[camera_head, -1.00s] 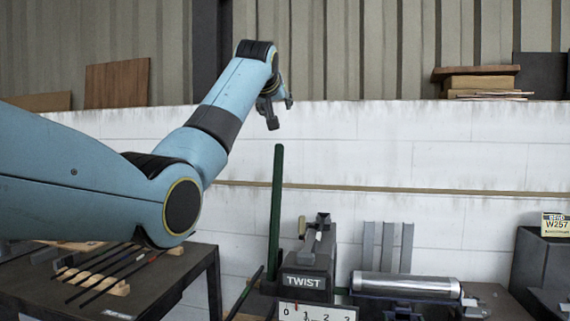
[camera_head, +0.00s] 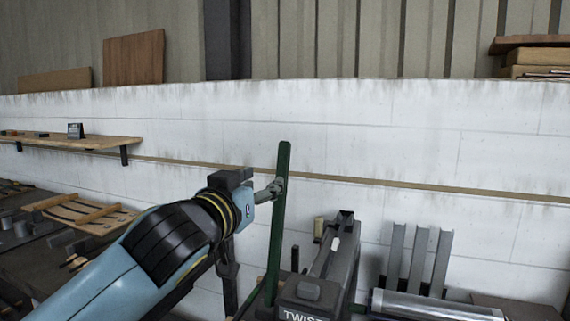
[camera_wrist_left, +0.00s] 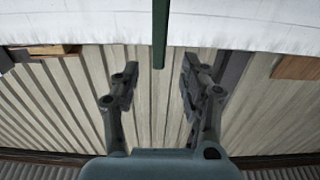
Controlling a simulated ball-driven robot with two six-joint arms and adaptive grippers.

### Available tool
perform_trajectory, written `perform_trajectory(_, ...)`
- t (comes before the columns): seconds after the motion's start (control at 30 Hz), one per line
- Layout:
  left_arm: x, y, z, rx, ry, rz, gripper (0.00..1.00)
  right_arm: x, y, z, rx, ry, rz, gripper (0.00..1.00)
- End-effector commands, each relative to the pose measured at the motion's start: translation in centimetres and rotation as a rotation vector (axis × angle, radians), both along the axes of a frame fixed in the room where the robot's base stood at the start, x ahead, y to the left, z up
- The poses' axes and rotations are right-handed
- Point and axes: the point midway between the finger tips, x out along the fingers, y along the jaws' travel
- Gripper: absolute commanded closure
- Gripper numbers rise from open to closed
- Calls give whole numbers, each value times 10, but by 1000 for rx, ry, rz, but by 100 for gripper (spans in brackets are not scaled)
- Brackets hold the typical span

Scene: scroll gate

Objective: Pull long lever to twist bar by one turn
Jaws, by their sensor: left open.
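The long green lever (camera_head: 280,215) stands nearly upright, left of the grey twist machine (camera_head: 325,275) with its partly cut-off TWIST label. My left gripper (camera_head: 276,188) is at the lever's upper part, coming from the left, and overlaps its edge in the head view. In the left wrist view, my left gripper (camera_wrist_left: 160,78) has its fingers spread apart, and the dark green lever (camera_wrist_left: 160,38) hangs down from the top edge between the fingertip lines. I cannot tell whether a finger touches it. The turn scale is out of the frame. My right gripper is not in view.
A wooden rack (camera_head: 85,215) with rods lies at left. A wall shelf (camera_head: 70,141) hangs behind. The white wall (camera_head: 380,130) backs everything.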

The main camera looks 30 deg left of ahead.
Motion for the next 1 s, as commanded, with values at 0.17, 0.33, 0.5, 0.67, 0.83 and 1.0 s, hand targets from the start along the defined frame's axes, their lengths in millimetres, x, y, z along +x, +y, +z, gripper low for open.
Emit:
perform_trajectory(0.17,26,7,3,-1,0,2,56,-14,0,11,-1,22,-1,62)
perform_trajectory(0.33,61,15,4,-1,1,2,56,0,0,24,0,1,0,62)
perform_trajectory(0.5,87,21,3,-1,1,2,56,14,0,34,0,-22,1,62)
perform_trajectory(0.67,100,24,1,-2,1,2,56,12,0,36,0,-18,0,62)
perform_trajectory(0.83,102,25,0,-1,0,1,56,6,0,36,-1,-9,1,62)
perform_trajectory(1.0,102,25,0,-1,1,1,61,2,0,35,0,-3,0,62)
